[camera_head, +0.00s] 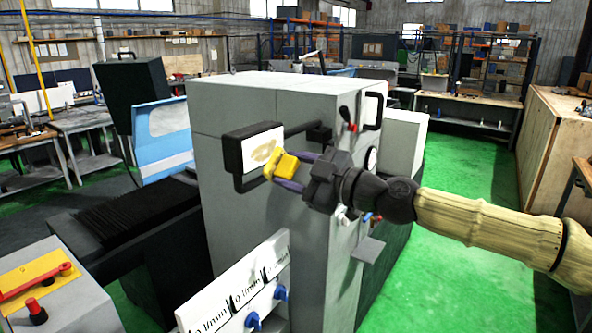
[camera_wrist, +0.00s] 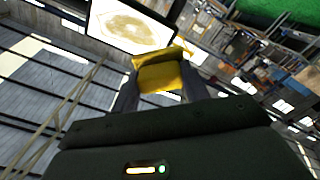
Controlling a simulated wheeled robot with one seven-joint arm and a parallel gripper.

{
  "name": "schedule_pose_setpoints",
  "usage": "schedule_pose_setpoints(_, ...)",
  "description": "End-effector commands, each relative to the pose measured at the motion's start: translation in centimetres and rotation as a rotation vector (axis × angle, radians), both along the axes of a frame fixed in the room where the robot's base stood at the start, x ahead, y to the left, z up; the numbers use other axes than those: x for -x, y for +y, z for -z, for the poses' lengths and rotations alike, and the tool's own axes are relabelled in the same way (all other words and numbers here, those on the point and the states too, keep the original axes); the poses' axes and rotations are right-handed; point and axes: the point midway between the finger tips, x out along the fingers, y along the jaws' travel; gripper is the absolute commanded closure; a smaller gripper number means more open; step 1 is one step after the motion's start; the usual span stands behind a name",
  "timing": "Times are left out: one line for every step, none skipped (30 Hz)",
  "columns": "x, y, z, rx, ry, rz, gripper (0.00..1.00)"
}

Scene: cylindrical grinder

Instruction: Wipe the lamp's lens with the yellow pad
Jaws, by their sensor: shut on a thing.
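The lamp (camera_head: 232,150) is a dark box with a pale, bright lens (camera_head: 252,148) on the side of the grey machine, with a black handle below it. A yellowish-brown smear (camera_head: 264,151) shows on the lens, and it shows larger in the wrist view (camera_wrist: 130,28). My gripper (camera_head: 281,171) is shut on the yellow pad (camera_head: 288,166) and holds it close to the lens's lower right corner. In the wrist view the pad (camera_wrist: 160,77) sits between the fingers, just below the lens (camera_wrist: 118,42). I cannot tell whether pad and lens touch.
The grey machine cabinet (camera_head: 235,108) stands directly behind the lamp. A red-tipped lever (camera_head: 346,118) and a black handle (camera_head: 373,110) are near my arm. A white panel with blue knobs (camera_head: 240,290) is below. Green floor (camera_head: 440,250) is clear at the right.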

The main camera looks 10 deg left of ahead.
Motion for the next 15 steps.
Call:
schedule_pose_setpoints(-0.1,0.4,-0.2,0.0,0.001,-0.001,0.73)
schedule_pose_setpoints(-0.2,0.6,-0.2,-0.001,0.001,-0.002,0.73)
schedule_pose_setpoints(-0.3,0.9,-0.2,-0.001,0.001,-0.002,0.73)
schedule_pose_setpoints(-0.4,1.2,-0.3,-0.002,0.0,-0.001,0.73)
schedule_pose_setpoints(-0.5,1.5,-0.2,-0.001,0.001,-0.002,0.73)
schedule_pose_setpoints(-0.7,1.9,-0.2,-0.001,0.001,-0.002,0.73)
schedule_pose_setpoints(-0.8,2.1,-0.2,-0.001,0.0,-0.002,0.73)
schedule_pose_setpoints(-0.8,2.4,-0.2,0.0,0.0,-0.003,0.73)
schedule_pose_setpoints(-1.0,2.7,-0.3,-0.001,0.001,-0.003,0.73)
schedule_pose_setpoints(-1.2,3.0,-0.3,-0.002,0.002,-0.002,0.73)
schedule_pose_setpoints(-1.3,3.3,-0.3,-0.002,0.002,-0.002,0.73)
schedule_pose_setpoints(-1.4,3.6,-0.3,-0.003,0.002,-0.001,0.73)
schedule_pose_setpoints(-1.5,3.8,-0.3,-0.002,0.001,-0.001,0.73)
schedule_pose_setpoints(-1.6,4.1,-0.3,-0.003,0.001,-0.002,0.73)
schedule_pose_setpoints(-1.7,4.3,-0.2,-0.002,0.002,-0.002,0.73)
